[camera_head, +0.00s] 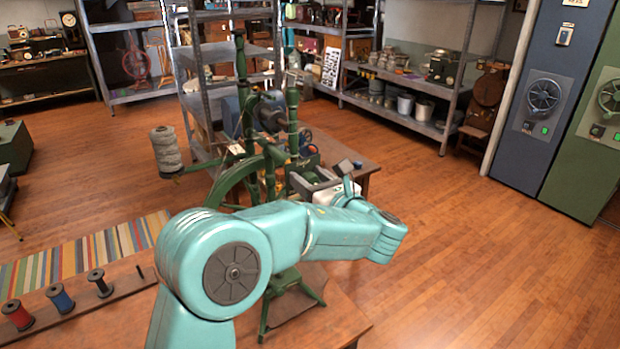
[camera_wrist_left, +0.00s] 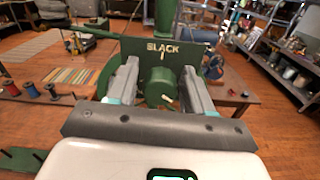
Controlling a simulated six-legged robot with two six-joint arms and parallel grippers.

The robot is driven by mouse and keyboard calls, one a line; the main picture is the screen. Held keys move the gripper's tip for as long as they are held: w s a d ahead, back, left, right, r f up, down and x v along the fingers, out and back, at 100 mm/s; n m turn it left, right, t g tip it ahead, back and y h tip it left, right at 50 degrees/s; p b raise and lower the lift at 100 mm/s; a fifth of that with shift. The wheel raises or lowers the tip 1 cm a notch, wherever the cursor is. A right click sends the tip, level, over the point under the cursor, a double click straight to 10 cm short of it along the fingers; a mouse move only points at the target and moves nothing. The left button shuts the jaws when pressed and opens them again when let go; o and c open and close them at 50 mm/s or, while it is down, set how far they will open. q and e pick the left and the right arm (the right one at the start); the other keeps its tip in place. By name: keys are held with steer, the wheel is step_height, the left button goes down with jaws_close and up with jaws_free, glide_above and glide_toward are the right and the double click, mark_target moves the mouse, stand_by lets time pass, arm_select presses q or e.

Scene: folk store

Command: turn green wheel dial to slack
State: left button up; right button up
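The green wheel dial (camera_wrist_left: 159,90) sits on a dark green plate (camera_wrist_left: 190,50) in the left wrist view. The plate has pale lettering that reads like "SLACK", with a short tick below it. A pale mark on the dial is at its lower right, away from the tick. My left gripper (camera_wrist_left: 160,82) is open, with one finger on each side of the dial and a small gap showing on both sides. In the head view, my left gripper (camera_head: 312,184) is at the green spinning wheel (camera_head: 240,178), and the dial is hidden there. My right gripper is not in view.
A cone of grey yarn (camera_head: 166,148) stands left of the wheel. Metal shelves (camera_head: 440,90) line the back. The wooden floor (camera_head: 450,230) at right is clear.

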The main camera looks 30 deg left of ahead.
arm_select(q)
steer(key=c, duration=0.6)
steer(key=shift+c, duration=0.2)
steer(key=shift+n+b, duration=0.3)
steer(key=shift+n+b, duration=0.3)
steer(key=shift+b, duration=0.15)
steer(key=n+b, duration=0.5)
steer(key=b, duration=0.1)
steer(key=n+b, duration=0.6)
steer(key=shift+s+a+f, duration=0.1)
steer(key=shift+s+f, duration=0.05)
steer(key=shift+f, duration=0.05)
steer(key=n+b, duration=0.5)
steer(key=n, duration=0.1)
steer(key=shift+n, duration=0.3)
steer(key=n+b, duration=0.3)
steer(key=n, duration=0.2)
steer(key=shift+f+b, duration=0.1)
steer(key=shift+b, duration=0.2)
